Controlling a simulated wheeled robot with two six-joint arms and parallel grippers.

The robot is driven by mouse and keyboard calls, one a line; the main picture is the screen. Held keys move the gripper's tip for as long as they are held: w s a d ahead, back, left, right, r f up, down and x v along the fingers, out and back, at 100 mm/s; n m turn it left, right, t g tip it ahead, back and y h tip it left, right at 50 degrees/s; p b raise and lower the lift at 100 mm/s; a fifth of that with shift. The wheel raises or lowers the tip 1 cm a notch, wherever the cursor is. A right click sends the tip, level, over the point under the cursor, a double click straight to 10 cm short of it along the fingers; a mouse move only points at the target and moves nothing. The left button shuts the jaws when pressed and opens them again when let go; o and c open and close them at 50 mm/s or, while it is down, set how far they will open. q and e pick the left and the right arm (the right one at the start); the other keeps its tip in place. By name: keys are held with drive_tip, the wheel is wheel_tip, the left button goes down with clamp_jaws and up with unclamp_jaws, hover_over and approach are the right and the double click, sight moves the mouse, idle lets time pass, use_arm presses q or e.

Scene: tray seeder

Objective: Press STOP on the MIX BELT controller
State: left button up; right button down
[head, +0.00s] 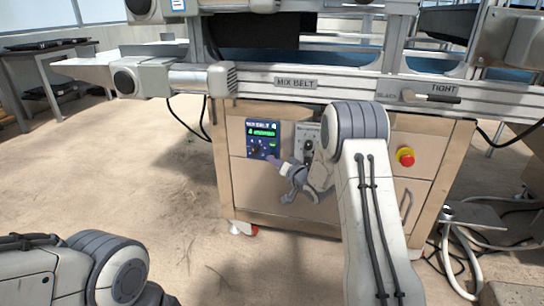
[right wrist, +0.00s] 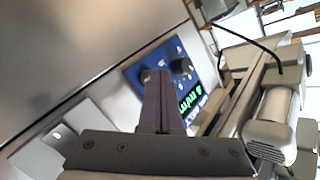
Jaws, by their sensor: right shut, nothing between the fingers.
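The MIX BELT controller (head: 263,133) is a blue panel with a lit green display and dark knobs, set in the front of the beige cabinet. In the right wrist view the panel (right wrist: 190,92) shows partly behind my fingers, with a dark knob and the green display clear. My right gripper (head: 272,159) is shut and empty, its tips at the panel's lower right edge in the head view. In the right wrist view the closed fingers (right wrist: 157,76) overlap the panel's corner; I cannot tell whether they touch. The STOP button is not identifiable.
A MIX BELT label (head: 296,83) is on the rail above the cabinet (head: 245,185). A grey box with a dial (head: 307,140) sits right of the panel. A red button on yellow (head: 405,157) is farther right. Open floor lies to the left.

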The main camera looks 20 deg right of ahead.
drive_tip(key=shift+w+d, duration=0.35)
drive_tip(key=shift+w, duration=0.1)
idle(0.6)
idle(0.4)
drive_tip(key=shift+s+a+p, duration=0.4)
drive_tip(key=shift+s+a, duration=0.1)
drive_tip(key=shift+s, duration=0.15)
drive_tip(key=shift+s, duration=0.1)
drive_tip(key=s+a, duration=0.1)
drive_tip(key=s, duration=0.1)
drive_tip(key=s+a, duration=0.1)
drive_tip(key=s, duration=0.1)
drive_tip(key=shift+a, duration=0.4)
idle(0.4)
